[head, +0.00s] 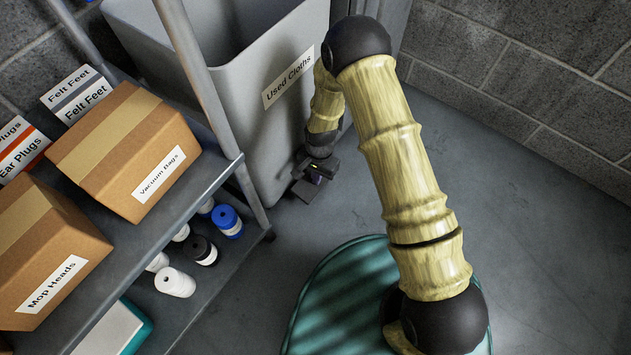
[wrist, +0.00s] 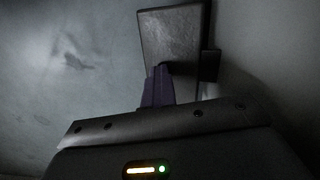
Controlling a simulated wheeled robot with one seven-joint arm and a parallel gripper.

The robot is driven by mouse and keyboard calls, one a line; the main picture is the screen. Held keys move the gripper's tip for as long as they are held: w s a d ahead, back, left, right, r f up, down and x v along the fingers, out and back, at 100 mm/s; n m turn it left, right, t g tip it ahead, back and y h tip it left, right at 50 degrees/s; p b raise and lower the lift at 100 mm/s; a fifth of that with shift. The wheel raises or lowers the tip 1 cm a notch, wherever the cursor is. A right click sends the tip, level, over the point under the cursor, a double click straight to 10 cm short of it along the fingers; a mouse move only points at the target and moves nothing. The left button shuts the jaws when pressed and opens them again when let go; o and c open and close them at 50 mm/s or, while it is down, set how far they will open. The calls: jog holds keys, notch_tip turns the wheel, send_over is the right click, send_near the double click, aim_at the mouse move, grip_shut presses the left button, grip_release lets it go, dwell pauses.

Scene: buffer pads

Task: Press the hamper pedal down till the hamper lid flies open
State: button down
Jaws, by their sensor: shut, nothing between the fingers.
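The hamper (head: 262,125) is a tall grey bin labelled "Used Cloths", standing against the wall. Its top is open and I see into its dark inside; the lid itself cannot be made out. The pedal (head: 308,193) is a small dark plate low at the hamper's front, near the floor. In the wrist view the pedal (wrist: 172,35) lies just beyond my fingertips. My gripper (head: 318,177) is shut and empty, its purple fingers (wrist: 158,75) overlapping the pedal's near edge. I cannot tell how firmly they touch it.
A metal shelf rack stands left of the hamper, with a "Vacuum Bags" box (head: 123,150), a "Mop Heads" box (head: 45,255) and several spools below. Block walls close the back and right. Grey floor (head: 530,200) on the right is free.

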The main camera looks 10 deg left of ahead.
jog(key=w+d+r+p, duration=0.1)
jog(key=d+r+p, duration=0.2)
jog(key=r+p, duration=0.7)
jog(key=w+d+r+t+p, duration=0.1)
jog(key=r+p, duration=1)
jog(key=r, duration=1.2)
jog(key=shift+w+d+n, duration=0.4)
jog(key=shift+w+d, duration=0.4)
jog(key=shift+d, duration=0.4)
jog(key=shift+r, duration=0.2)
jog(key=s+d+r+n+t+p, duration=0.1)
jog(key=s+d+r+p, duration=0.3)
jog(key=d+r, duration=0.75)
jog(key=s+d+r+n+t+p, duration=0.15)
jog(key=s+d+r, duration=0.55)
jog(key=r, duration=0.7)
jog(key=w+p+v, duration=0.2)
jog(key=p+v, duration=1)
jog(key=w+r+p+v, duration=0.1)
jog(key=w+p+v, duration=0.2)
jog(key=p+v, duration=0.9)
jog(key=w+p+v, duration=0.3)
jog(key=p+v, duration=0.9)
jog(key=p, duration=0.1)
jog(key=shift+w+r+p, duration=0.2)
jog(key=shift+r+p, duration=0.1)
jog(key=shift+r, duration=0.25)
jog(key=shift+d, duration=0.15)
